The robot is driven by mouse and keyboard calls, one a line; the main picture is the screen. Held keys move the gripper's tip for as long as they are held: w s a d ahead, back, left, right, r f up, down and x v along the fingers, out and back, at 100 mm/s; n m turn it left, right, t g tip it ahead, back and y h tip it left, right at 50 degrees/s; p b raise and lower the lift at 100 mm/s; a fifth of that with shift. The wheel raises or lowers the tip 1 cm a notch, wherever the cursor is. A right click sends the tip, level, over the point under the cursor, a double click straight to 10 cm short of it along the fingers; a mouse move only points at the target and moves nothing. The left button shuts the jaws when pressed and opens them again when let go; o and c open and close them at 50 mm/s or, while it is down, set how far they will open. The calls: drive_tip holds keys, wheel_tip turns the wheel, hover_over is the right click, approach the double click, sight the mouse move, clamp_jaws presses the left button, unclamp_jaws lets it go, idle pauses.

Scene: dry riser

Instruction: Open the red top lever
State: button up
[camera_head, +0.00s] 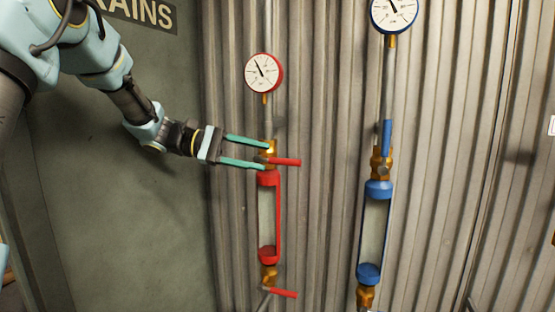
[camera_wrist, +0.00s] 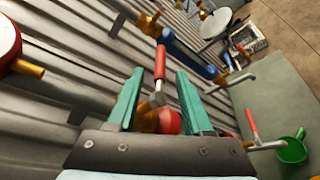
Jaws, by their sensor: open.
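The red top lever (camera_head: 286,162) sits on a brass valve (camera_head: 270,147) above the red-framed sight tube (camera_head: 278,215). Its red handle points sideways to the right, roughly level. My gripper (camera_head: 267,153) has come in from the left, with its two green fingers apart at the valve. In the wrist view the red top lever (camera_wrist: 160,64) stands between the open fingers (camera_wrist: 160,76), with its handle reaching past the tips. Nothing is clamped; I cannot tell whether a finger touches the lever.
A red-rimmed gauge (camera_head: 263,72) hangs above the valve. A second red lever (camera_head: 284,292) is at the bottom of the tube. To the right are a blue lever (camera_head: 386,138), pointing up, and a blue gauge (camera_head: 393,12). Corrugated wall (camera_head: 330,200) stands behind. A green bucket (camera_wrist: 292,148) shows in the wrist view.

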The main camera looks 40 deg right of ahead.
sight(279, 160)
drive_tip(key=p+x, duration=0.2)
drive_tip(key=x, duration=0.4)
drive_tip(key=shift+s+d+p, duration=0.25)
drive_tip(key=shift+p, duration=0.1)
drive_tip(key=shift+s+d+f, duration=0.15)
drive_tip(key=shift+d+f, duration=0.05)
drive_tip(key=shift+d, duration=0.05)
drive_tip(key=shift+c, duration=0.3)
clamp_jaws()
idle(0.6)
